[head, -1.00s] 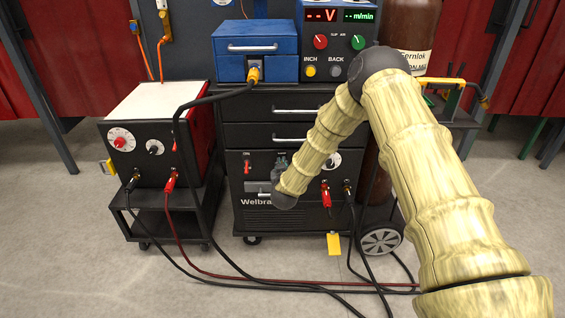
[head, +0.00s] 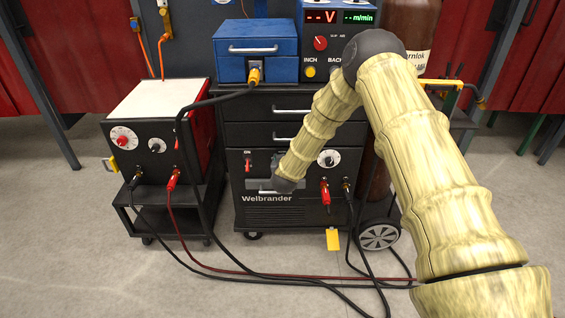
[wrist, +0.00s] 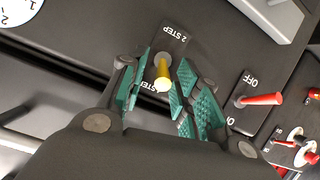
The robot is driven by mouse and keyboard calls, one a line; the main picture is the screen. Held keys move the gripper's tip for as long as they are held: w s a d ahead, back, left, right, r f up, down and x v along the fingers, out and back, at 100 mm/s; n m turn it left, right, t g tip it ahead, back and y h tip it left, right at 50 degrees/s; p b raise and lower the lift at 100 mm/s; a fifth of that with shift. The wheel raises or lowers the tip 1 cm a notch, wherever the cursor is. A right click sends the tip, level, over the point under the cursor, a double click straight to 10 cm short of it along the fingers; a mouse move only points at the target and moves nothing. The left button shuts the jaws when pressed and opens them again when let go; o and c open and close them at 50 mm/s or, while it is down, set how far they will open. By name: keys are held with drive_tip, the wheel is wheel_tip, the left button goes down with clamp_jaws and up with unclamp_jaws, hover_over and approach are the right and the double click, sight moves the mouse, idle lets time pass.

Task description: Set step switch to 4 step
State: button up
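The step switch (wrist: 163,67) shows in the wrist view as a small yellow lever with a white tip on a dark plate. The plate reads "2 STEP" at the upper end; the label at the lower end is partly covered, with only part of "STEP" showing. The lever points down in the picture, but which setting it is on I cannot tell. My gripper (wrist: 160,92) is open, with one green-padded finger on each side of the lever. Gaps show beside the lever. In the head view my arm hides the switch on the front of the black Welbrander machine (head: 300,215).
A red-levered OFF/ON switch (wrist: 262,99) sits right of my gripper in the wrist view. A white dial (head: 328,158) and red plug (head: 325,194) are nearby on the panel. Cables (head: 270,278) cross the floor. A smaller cart (head: 165,195) stands left.

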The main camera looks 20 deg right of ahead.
drive_tip(key=shift+f, duration=0.15)
drive_tip(key=shift+s, duration=0.1)
drive_tip(key=shift+s+a, duration=0.1)
drive_tip(key=shift+s, duration=0.1)
drive_tip(key=v, duration=1.1)
drive_tip(key=shift+s+r, duration=0.15)
drive_tip(key=shift+r, duration=0.1)
